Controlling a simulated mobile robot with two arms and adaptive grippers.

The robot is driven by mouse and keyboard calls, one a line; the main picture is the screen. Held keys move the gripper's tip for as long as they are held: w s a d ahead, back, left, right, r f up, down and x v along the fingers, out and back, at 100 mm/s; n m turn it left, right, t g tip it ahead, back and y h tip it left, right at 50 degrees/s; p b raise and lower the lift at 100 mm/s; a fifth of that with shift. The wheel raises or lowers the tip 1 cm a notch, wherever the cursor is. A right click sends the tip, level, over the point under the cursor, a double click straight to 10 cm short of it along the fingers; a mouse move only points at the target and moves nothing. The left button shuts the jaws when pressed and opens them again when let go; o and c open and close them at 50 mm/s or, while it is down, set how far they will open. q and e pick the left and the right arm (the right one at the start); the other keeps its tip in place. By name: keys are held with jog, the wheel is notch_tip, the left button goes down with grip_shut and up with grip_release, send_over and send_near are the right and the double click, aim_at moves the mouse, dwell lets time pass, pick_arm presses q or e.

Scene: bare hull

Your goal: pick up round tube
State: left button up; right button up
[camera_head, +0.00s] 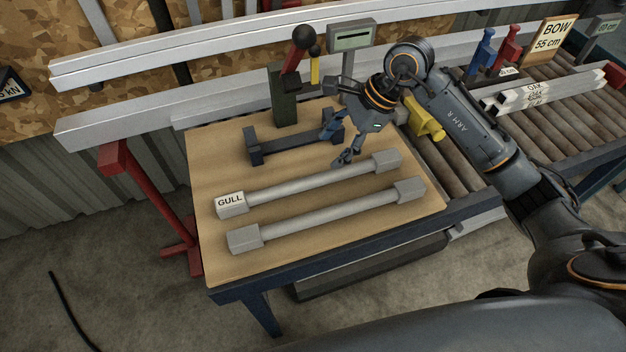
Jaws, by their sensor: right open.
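Two round grey tubes with square end blocks lie side by side on the wooden table (300,254). The farther tube (300,188) has a "GULL" label on its left end block. The nearer tube (325,219) shows no label. My right gripper (344,152) is open and empty, with its fingers pointing down just behind the farther tube, toward its right half. I cannot tell whether a fingertip touches the tube. My left gripper is not in view.
A dark cradle (290,146) stands behind the tubes, close to my right gripper. A green post with a red-handled lever (297,52) and a display box (352,36) stand at the table's back. A roller conveyor (560,120) with square tubes (535,92) runs to the right.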

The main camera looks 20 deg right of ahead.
jog(key=d, duration=0.1)
jog(key=p, duration=0.2)
send_near(314, 178)
jog(key=shift+h, duration=0.4)
jog(key=x, duration=0.4)
jog(key=shift+s+a+f, duration=0.1)
jog(key=shift+a+f, duration=0.05)
jog(key=shift+a, duration=0.4)
jog(key=shift+a+f+p, duration=0.15)
jog(key=shift+f+p, duration=0.1)
jog(key=shift+p, duration=0.1)
jog(key=p+x, duration=0.1)
jog(key=x, duration=0.2)
jog(key=shift+f+p, duration=0.3)
jog(key=shift+p, duration=0.1)
jog(key=shift+w+a+f, duration=0.15)
jog(key=shift+w+f, duration=0.1)
jog(key=shift+f, duration=0.25)
grip_shut()
